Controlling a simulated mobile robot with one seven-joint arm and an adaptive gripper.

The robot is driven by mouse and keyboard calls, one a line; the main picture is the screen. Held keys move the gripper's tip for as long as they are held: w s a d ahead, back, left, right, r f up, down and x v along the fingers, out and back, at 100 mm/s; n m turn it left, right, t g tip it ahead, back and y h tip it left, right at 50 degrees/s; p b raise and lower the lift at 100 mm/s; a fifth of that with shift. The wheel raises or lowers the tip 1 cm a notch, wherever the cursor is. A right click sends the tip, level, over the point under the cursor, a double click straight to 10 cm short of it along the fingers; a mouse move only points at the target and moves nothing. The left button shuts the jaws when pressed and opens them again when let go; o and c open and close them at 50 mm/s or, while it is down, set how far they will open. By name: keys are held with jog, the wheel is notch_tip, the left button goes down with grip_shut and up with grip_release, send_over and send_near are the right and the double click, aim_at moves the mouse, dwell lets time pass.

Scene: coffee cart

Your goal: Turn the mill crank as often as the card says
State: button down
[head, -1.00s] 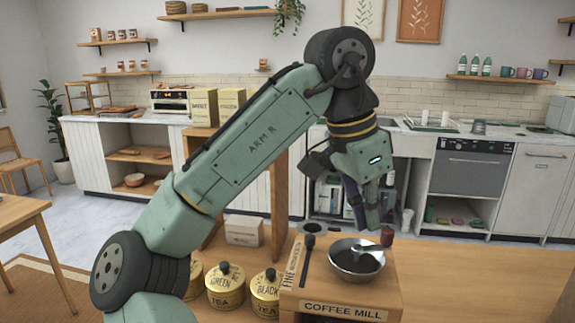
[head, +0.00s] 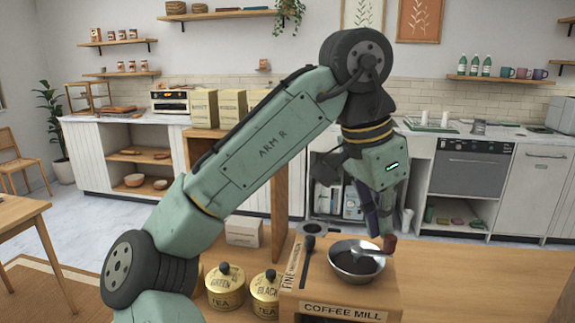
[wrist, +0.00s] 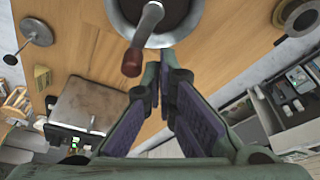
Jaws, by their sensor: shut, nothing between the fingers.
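The coffee mill (head: 340,297) is a wooden box with a "COFFEE MILL" label, on the counter at lower centre in the head view. A metal bowl (head: 343,268) with dark contents sits on top. The crank (head: 366,251) reaches from the bowl to a red-brown knob (head: 389,245) at its right back. In the wrist view the crank (wrist: 146,24) and knob (wrist: 131,63) are at top centre. My gripper (wrist: 158,72) is shut and empty, its fingertips close beside the knob; I cannot tell whether they touch. I see no card that I can make out.
A black lever (head: 308,255) lies along the mill's left top by a "FINE" label. Gold tea tins (head: 225,293) stand left of the mill. A white box (head: 243,232) is behind them. The wooden counter (head: 480,285) is clear to the right.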

jog(key=shift+w+d, duration=0.1)
jog(key=shift+w, duration=0.3)
jog(key=shift+r, duration=0.1)
notch_tip(320, 180, up, 7)
dwell(0.6)
jog(key=shift+s+f, duration=0.1)
jog(key=shift+f, duration=0.1)
